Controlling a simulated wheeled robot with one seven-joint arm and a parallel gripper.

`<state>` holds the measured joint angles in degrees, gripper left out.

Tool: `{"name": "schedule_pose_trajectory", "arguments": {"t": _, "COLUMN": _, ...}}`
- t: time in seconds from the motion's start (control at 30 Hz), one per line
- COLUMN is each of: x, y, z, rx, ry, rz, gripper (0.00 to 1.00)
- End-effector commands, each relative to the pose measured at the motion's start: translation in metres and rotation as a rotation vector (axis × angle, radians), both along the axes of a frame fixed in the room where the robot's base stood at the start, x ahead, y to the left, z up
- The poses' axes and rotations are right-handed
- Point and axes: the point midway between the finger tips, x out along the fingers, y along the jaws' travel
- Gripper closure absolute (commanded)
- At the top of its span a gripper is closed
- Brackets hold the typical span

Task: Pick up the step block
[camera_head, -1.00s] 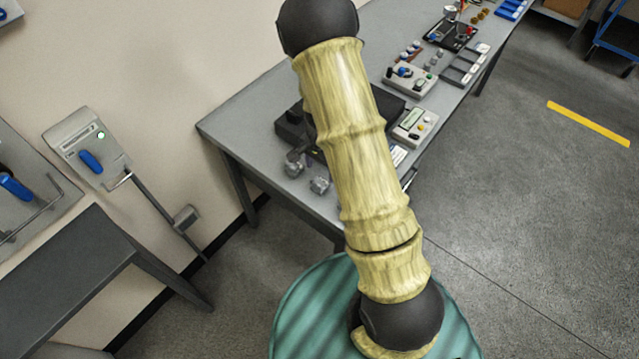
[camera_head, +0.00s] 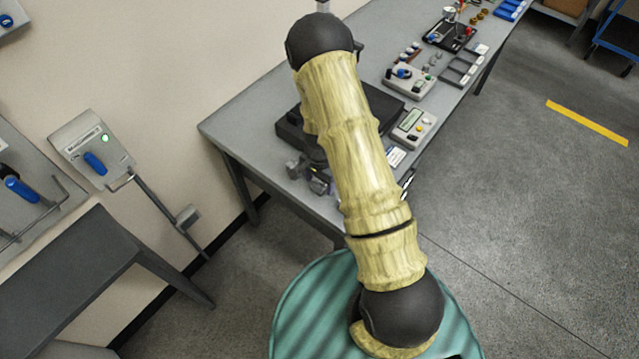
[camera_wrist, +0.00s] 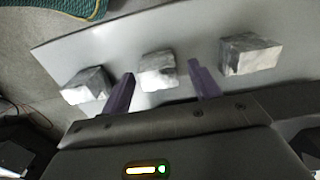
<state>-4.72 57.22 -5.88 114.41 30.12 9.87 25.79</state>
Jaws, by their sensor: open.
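In the wrist view three grey metal blocks lie on the light grey table: a left block (camera_wrist: 87,88), a middle block (camera_wrist: 157,70) and a right block (camera_wrist: 247,53). I cannot tell for sure which is the step block. My gripper (camera_wrist: 161,74) is open, with its two purple fingers pointing at the table. The middle block shows between the fingertips, with a gap on each side. I cannot tell the height of the fingertips above the table. In the head view my arm hides most of the gripper, and one grey block (camera_head: 294,169) shows beside it.
The table (camera_head: 240,128) runs along the wall. A dark flat plate (camera_head: 290,130) stands behind the blocks, with a grey control box (camera_head: 414,126) to its right. More boxes and trays stand farther back. In the wrist view the table edge lies close beyond the blocks.

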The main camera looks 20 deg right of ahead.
Motion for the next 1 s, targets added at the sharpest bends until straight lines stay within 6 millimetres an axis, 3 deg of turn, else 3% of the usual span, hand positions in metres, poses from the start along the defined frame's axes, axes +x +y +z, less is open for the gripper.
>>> {"name": "schedule_pose_trajectory", "arguments": {"t": 0.6, "x": 0.0002, "y": 0.0002, "z": -0.0060, "rx": 0.001, "ry": -0.001, "rz": 0.000, "gripper": 0.38}}
{"name": "schedule_pose_trajectory", "arguments": {"t": 0.63, "x": 0.0002, "y": 0.0003, "z": -0.0060, "rx": 0.001, "ry": -0.001, "rz": 0.000, "gripper": 0.40}}
{"name": "schedule_pose_trajectory", "arguments": {"t": 0.9, "x": 0.0002, "y": 0.0002, "z": -0.0060, "rx": 0.001, "ry": -0.001, "rz": 0.000, "gripper": 0.91}}
{"name": "schedule_pose_trajectory", "arguments": {"t": 1.0, "x": 0.0004, "y": 0.0002, "z": -0.0058, "rx": 0.000, "ry": -0.001, "rz": 0.000, "gripper": 0.91}}
